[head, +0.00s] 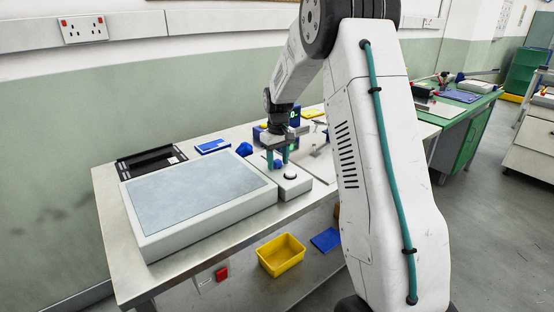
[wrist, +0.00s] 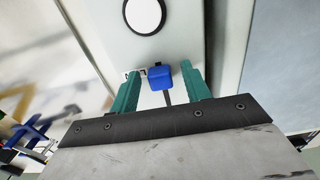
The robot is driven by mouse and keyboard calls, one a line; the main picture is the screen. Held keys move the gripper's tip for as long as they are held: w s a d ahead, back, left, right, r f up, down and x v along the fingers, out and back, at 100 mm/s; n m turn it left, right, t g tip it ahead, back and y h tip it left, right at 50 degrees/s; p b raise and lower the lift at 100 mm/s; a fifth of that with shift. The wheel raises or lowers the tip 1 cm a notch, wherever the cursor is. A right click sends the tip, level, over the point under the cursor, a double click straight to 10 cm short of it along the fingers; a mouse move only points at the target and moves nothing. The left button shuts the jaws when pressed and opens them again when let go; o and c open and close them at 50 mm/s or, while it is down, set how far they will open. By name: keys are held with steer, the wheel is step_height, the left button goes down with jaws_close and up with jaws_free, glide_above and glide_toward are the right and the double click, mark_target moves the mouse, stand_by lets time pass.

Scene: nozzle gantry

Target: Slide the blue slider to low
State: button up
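The blue slider (wrist: 160,78) is a small blue block on a pale panel (wrist: 185,30) in the wrist view, with a short dark slot running from it towards my gripper. My gripper (wrist: 158,76) has its two teal fingers on either side of the slider, with a visible gap at each side. The fingers are open. In the head view my gripper (head: 281,162) points down over the pale box, and a small blue part shows between the fingers. A small label beside the slider is partly hidden by a finger and cannot be read.
A white round button with a dark ring (wrist: 144,14) sits on the same panel, beyond the slider. A large flat grey-topped box (head: 200,200) fills the bench's left side. A black tray (head: 150,160) and blue items stand behind. A yellow bin (head: 281,255) is on the shelf below.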

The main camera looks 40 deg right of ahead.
mark_target(278, 161)
step_height(278, 161, up, 8)
steer(key=shift+f, duration=0.1)
stand_by(0.4)
stand_by(0.5)
steer(key=shift+s, duration=0.1)
steer(key=shift+m+g, duration=0.6)
steer(key=shift+m, duration=0.1)
steer(key=s, duration=0.1)
steer(key=s+a+f, duration=0.1)
steer(key=s, duration=0.1)
steer(key=s+a, duration=0.1)
steer(key=shift+s+a+f, duration=0.1)
steer(key=shift+s+f, duration=0.15)
steer(key=shift+s, duration=0.05)
steer(key=s+a+r+t, duration=0.1)
steer(key=s+a+r, duration=0.2)
steer(key=s+a, duration=0.3)
steer(key=s+a+r, duration=0.3)
steer(key=s+a, duration=0.4)
steer(key=s, duration=0.9)
steer(key=s+a+r+n+t, duration=0.1)
steer(key=s+a+r, duration=0.2)
steer(key=s+a, duration=0.3)
steer(key=shift+s+a+t, duration=0.3)
steer(key=shift+s+a, duration=0.05)
steer(key=shift+s, duration=2.5)
